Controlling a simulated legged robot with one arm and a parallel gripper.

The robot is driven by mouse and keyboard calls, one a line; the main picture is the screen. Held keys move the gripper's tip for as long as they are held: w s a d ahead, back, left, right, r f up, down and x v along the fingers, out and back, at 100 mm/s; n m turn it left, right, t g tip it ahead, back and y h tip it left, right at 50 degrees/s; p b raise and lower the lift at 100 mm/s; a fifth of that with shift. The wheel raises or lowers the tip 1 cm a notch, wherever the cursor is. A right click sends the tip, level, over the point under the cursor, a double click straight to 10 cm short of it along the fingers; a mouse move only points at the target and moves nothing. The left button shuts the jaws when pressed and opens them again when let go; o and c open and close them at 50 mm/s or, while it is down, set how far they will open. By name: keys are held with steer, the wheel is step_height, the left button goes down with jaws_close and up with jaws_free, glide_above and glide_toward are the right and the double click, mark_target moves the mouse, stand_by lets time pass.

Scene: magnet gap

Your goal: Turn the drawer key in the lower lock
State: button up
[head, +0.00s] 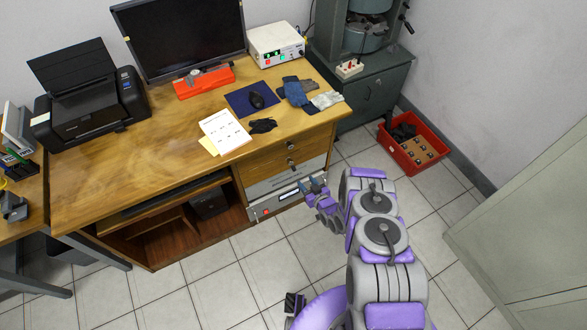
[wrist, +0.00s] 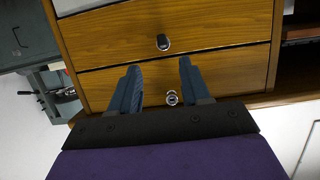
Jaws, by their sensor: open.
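The drawer key (wrist: 162,42), with a small black head, sits in the lower lock on the lower drawer (wrist: 225,22). The wrist view appears upside down, so this drawer is uppermost there. In the head view the lower lock with its key (head: 291,164) is small and dark. The upper drawer (head: 270,155) carries a bare round silver lock (wrist: 172,98). My gripper (wrist: 159,66) is open and empty, its two blue-grey fingers apart. The key shows just past the fingertips, between them in the picture, with no visible contact. In the head view my gripper (head: 313,186) is in front of the drawers.
Below the drawers is a grey instrument panel (head: 262,208). The wooden desk (head: 160,170) holds a printer (head: 90,100), monitor, papers, mouse and gloves. A red crate (head: 440,160) stands on the floor at right, near a green cabinet (head: 368,98). Tiled floor (head: 215,290) is open before the desk.

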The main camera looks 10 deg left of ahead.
mark_target(292, 166)
steer(key=b+x, duration=0.6)
steer(key=x, duration=0.3)
steer(key=shift+w+a+f, duration=0.2)
steer(key=shift+a, duration=0.15)
jaws_close()
stand_by(0.9)
